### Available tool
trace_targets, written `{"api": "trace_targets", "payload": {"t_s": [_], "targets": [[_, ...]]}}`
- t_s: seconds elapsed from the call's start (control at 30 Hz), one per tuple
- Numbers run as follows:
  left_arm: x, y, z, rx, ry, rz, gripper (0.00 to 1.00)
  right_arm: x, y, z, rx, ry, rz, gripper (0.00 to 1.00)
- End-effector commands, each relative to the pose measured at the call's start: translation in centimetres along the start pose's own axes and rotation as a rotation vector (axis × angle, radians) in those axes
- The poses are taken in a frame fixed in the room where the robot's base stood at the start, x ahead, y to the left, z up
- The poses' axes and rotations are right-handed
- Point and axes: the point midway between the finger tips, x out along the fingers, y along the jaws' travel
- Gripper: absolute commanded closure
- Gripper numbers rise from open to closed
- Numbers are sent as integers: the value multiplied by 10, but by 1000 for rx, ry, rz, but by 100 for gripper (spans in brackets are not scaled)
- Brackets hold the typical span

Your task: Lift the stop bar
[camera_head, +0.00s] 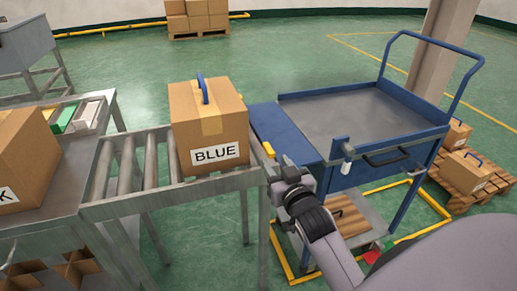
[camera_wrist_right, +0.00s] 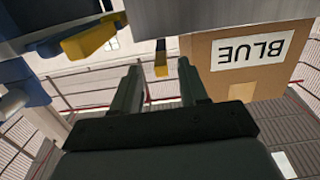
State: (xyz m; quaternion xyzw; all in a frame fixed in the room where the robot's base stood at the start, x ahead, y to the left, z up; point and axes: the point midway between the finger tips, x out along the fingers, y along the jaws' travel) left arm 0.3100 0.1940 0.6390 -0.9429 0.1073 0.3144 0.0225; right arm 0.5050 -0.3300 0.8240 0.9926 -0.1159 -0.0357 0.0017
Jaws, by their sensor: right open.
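A small yellow piece (camera_head: 268,149), likely the stop bar or its handle, shows at the right end of the roller conveyor (camera_head: 148,170), beside the box marked BLUE (camera_head: 210,120). My right gripper (camera_head: 279,162) is just right of the conveyor end, close to the yellow piece. Its two fingers (camera_wrist_right: 160,78) are apart with nothing between them. Most of the bar is hidden, and I cannot tell whether a finger touches it. My left gripper is out of view.
A blue cart (camera_head: 365,105) with a grey top stands right of the conveyor; a blue flap (camera_head: 284,130) bridges toward it. A second box (camera_head: 25,160) is at the left. Another yellow part (camera_wrist_right: 90,38) shows in the wrist view. A yellow floor frame surrounds the cart.

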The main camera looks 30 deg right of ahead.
Motion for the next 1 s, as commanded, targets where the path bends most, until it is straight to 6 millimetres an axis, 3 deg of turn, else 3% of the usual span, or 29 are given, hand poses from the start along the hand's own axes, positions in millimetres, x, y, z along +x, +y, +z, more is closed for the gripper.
{"api": "trace_targets", "payload": {"t_s": [0.27, 0.7, 1.0], "targets": [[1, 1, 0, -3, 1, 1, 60, 17, 2, -14, 13, 73, 4, 56], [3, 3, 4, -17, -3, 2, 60, 70, 2, -17, 11, 71, 3, 56], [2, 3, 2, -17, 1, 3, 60, 80, 2, -18, 12, 70, 3, 56]]}}
